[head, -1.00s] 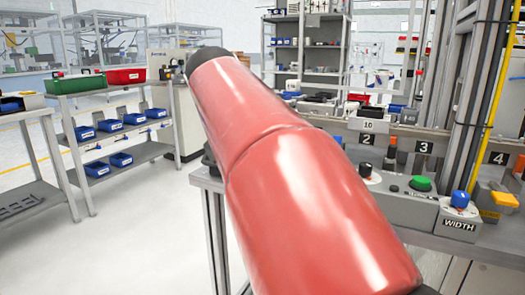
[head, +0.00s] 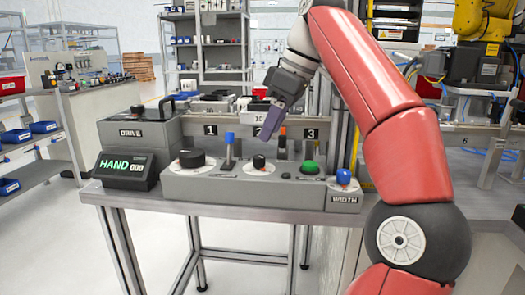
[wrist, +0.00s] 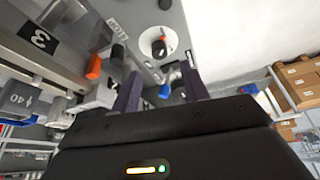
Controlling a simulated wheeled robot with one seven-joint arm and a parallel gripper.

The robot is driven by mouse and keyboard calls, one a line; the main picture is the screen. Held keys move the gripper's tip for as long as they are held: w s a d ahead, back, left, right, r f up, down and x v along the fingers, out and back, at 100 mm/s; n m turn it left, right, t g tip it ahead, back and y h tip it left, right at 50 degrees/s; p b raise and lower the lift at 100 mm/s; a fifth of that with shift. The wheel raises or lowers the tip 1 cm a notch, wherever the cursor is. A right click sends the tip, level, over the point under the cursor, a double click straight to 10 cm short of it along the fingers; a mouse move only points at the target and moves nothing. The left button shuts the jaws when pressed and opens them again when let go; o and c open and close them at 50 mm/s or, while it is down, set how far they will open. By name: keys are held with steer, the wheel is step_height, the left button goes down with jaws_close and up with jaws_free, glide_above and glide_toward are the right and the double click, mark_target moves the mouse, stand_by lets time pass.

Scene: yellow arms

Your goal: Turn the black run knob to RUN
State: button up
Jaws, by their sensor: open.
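Two black knobs with white dials are on the grey control panel (head: 215,189): a large one (head: 192,158) at the left and a smaller one (head: 259,161) near the middle. I cannot read which is the run knob. My gripper (head: 268,133) hangs above and behind the smaller knob, pointing down, apart from it. In the wrist view, my open gripper (wrist: 162,75) has nothing between its fingertips. A black knob on a white dial (wrist: 158,46) shows beyond the fingertips. A display (head: 124,168) beside the panel reads HAND.
A blue lever (head: 229,148) stands between the knobs. A green button (head: 310,167) and a blue WIDTH knob (head: 343,177) are to the right. The floor in front of the bench is clear.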

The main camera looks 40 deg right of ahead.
mark_target(259, 156)
steer(key=b+x, duration=0.1)
steer(key=x, duration=0.5)
steer(key=shift+w+f, duration=0.1)
steer(key=shift+f, duration=0.1)
jaws_close()
